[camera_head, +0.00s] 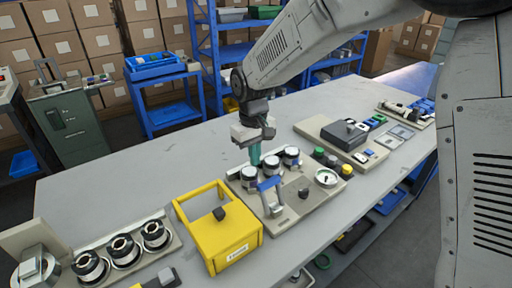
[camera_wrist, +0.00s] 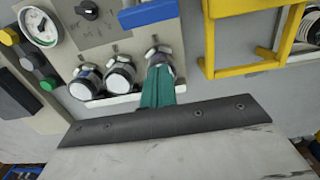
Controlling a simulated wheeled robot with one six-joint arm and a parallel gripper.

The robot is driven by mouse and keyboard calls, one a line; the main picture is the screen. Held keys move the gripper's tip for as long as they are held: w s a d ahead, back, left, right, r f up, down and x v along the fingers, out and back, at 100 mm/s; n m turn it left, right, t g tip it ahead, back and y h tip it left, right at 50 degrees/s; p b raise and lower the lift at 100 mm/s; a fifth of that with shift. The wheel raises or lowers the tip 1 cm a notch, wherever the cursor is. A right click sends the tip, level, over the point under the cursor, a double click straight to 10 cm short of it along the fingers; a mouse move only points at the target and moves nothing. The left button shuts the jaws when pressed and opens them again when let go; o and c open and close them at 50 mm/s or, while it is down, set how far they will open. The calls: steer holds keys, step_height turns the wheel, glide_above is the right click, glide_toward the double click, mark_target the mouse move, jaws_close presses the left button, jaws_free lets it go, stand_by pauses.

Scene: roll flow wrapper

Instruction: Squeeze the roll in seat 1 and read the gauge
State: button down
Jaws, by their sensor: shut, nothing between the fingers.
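A beige fixture (camera_head: 300,200) on the table holds a row of three dark-and-white rolls: a left one (camera_head: 249,178), a middle one (camera_head: 271,165) and a right one (camera_head: 291,156). I cannot read which seat is seat 1. My gripper (camera_head: 255,162) has teal fingers, pressed together and empty, pointing down over the left part of the row. In the wrist view the fingers (camera_wrist: 157,88) partly cover the end roll (camera_wrist: 158,55); contact is unclear. The other two rolls (camera_wrist: 120,75) (camera_wrist: 87,83) are uncovered. The round white gauge (camera_head: 327,177) also shows in the wrist view (camera_wrist: 39,26); its reading is too small.
A blue-handled lever (camera_head: 270,190) stands in front of the rolls. A yellow frame box (camera_head: 225,240) is left of the fixture, and a rack of several spools (camera_head: 122,250) lies farther left. Buttons (camera_head: 332,161) and another fixture (camera_head: 345,133) are on the right. The back left table is clear.

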step_height(320, 180, down, 4)
steer(key=shift+s+f, duration=0.1)
steer(key=shift+s+d+r, duration=0.25)
steer(key=shift+s+d, duration=0.3)
steer(key=shift+s, duration=0.2)
steer(key=shift+s+d+r, duration=0.25)
steer(key=shift+s+d, duration=0.3)
steer(key=shift+s, duration=0.2)
steer(key=shift+s, duration=0.1)
